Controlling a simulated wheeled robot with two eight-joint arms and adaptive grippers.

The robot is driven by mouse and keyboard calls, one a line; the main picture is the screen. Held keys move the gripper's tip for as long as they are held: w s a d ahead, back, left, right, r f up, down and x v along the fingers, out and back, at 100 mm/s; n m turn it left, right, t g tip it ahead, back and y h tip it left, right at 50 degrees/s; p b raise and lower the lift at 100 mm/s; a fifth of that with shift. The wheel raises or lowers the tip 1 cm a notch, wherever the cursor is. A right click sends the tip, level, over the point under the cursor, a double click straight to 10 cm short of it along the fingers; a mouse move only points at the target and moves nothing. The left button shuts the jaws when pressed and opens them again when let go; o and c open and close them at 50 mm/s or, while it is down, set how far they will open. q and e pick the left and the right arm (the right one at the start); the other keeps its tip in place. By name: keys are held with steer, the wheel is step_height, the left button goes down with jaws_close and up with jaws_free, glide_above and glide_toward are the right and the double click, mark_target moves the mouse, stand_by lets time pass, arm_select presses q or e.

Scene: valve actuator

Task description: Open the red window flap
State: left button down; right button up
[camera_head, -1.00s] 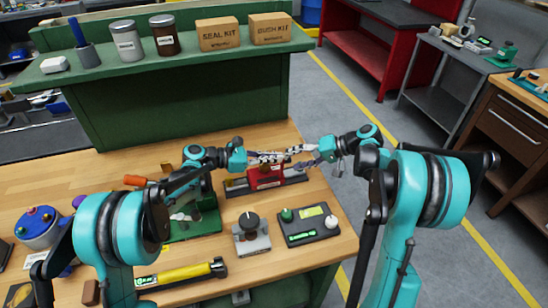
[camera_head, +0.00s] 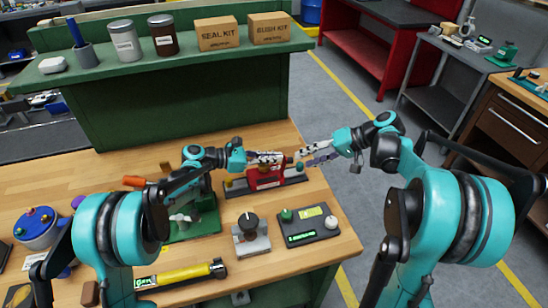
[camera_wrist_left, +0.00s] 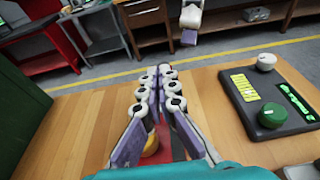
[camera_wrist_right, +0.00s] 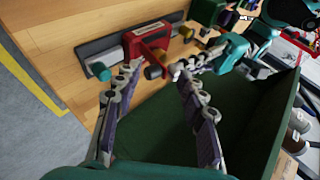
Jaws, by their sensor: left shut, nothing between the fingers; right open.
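The red window part (camera_head: 265,180) stands on a dark rail-like base near the right end of the bench. Its upper side is partly hidden by my left gripper, and I cannot tell how far its flap is open. It also shows in the right wrist view (camera_wrist_right: 133,47). My left gripper (camera_head: 283,157) is shut and empty, just above the red part; it also shows in the left wrist view (camera_wrist_left: 158,88). My right gripper (camera_head: 303,157) is open and empty, to the right of the left fingertips. In the right wrist view its fingers (camera_wrist_right: 152,84) are spread apart.
A black tray (camera_head: 325,233) with green and white knobs and a grey block with a black knob (camera_head: 249,222) stand in front. A yellow cylinder (camera_head: 185,272) lies at the front edge. A green shelf (camera_head: 180,110) rises behind.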

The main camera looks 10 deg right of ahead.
arm_select(q)
steer(key=shift+a, duration=0.25)
arm_select(e)
steer(key=s+a+f+n+t+h, duration=0.1)
steer(key=s+a+h, duration=0.3)
steer(key=s, duration=0.6)
steer(key=s+a+f+n+t+h, duration=0.1)
steer(key=s+a+h, duration=0.3)
steer(key=s, duration=0.7)
steer(key=shift+f+t+h, duration=0.3)
steer(key=shift+f+h, duration=0.4)
steer(key=shift+f, duration=0.05)
arm_select(q)
steer(key=shift+a, duration=0.1)
